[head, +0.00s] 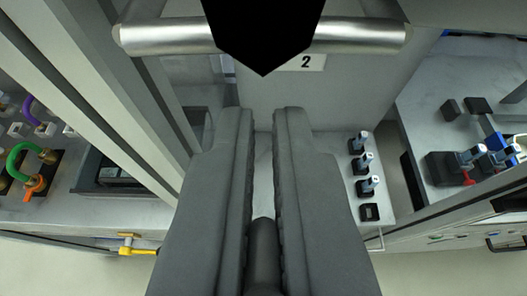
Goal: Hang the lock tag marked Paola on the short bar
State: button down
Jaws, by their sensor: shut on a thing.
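My gripper (263,112) is in the middle of the head view, its two dark grey fingers running up the picture with a narrow gap between them. A dark grey rounded piece (263,250) sits low in this gap, and the fingers are shut on it. Most of it is hidden, and I cannot tell what it is. No tag with the name Paola can be read. I cannot make out which part is the short bar.
A silver bar (170,38) crosses the top, partly behind a black shape. A panel labelled 2 (306,63) is below it. Small switches (364,162) stand at the right. Coloured hose loops (20,155) and a yellow lever (132,250) are at the left. Grey posts (100,90) are nearby.

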jog(key=shift+x, duration=2.1)
jog(key=c, duration=1.5)
grip_release()
jog(key=v, duration=1.8)
jog(key=s+f+t, duration=0.1)
jog(key=s+f, duration=0.6)
jog(key=f, duration=0.1)
jog(key=s+f+t, duration=0.1)
jog(key=s+f, duration=0.6)
jog(key=f, duration=0.1)
jog(key=s+f+t, duration=0.1)
jog(key=s+f, duration=0.7)
jog(key=f, duration=0.1)
jog(key=shift+s+t, duration=0.1)
jog(key=shift+t, duration=0.3)
